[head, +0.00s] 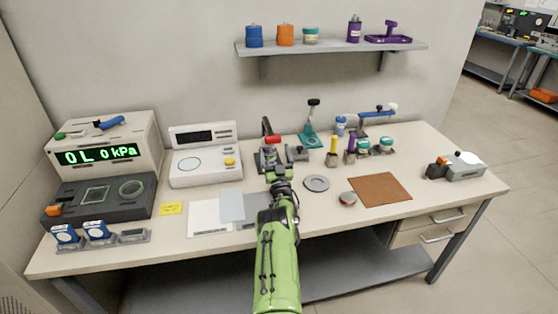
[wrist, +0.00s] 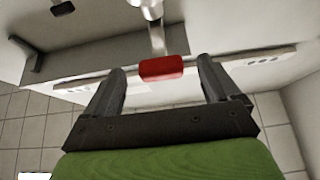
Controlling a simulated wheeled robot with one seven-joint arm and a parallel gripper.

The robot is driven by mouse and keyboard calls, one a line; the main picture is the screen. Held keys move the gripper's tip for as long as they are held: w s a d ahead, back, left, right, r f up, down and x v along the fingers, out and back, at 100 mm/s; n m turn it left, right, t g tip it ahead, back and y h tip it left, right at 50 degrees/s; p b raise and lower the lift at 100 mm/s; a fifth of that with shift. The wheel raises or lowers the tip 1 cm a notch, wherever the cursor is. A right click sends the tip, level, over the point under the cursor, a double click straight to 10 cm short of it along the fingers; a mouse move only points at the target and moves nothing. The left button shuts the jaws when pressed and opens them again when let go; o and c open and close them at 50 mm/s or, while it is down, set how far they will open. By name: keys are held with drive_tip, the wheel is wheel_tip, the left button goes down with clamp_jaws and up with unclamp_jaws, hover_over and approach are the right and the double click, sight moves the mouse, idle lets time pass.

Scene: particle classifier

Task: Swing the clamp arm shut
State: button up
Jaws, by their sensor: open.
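The clamp's red-tipped handle (head: 273,140) shows in the head view just beyond my gripper, at the back middle of the bench. The dark clamp body (head: 262,158) is around and below it, partly hidden by my gripper (head: 271,157). In the wrist view, the red grip (wrist: 161,68) lies between the two fingertips of my gripper (wrist: 161,74), on the end of a pale metal bar (wrist: 157,38). My gripper is open, with a gap visible on both sides of the red grip. I cannot tell how far the clamp arm is swung.
A white scale (head: 204,165) and a pressure display (head: 100,150) stand to the left. A shelf (head: 330,47) hangs above.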

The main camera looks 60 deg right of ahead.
drive_tip(key=s+a+p, duration=0.2)
drive_tip(key=s+a, duration=0.4)
drive_tip(key=a, duration=0.1)
drive_tip(key=shift+s+a+p, duration=0.3)
drive_tip(key=shift+a+p, duration=0.05)
drive_tip(key=shift+p, duration=0.05)
drive_tip(key=shift+r, duration=0.1)
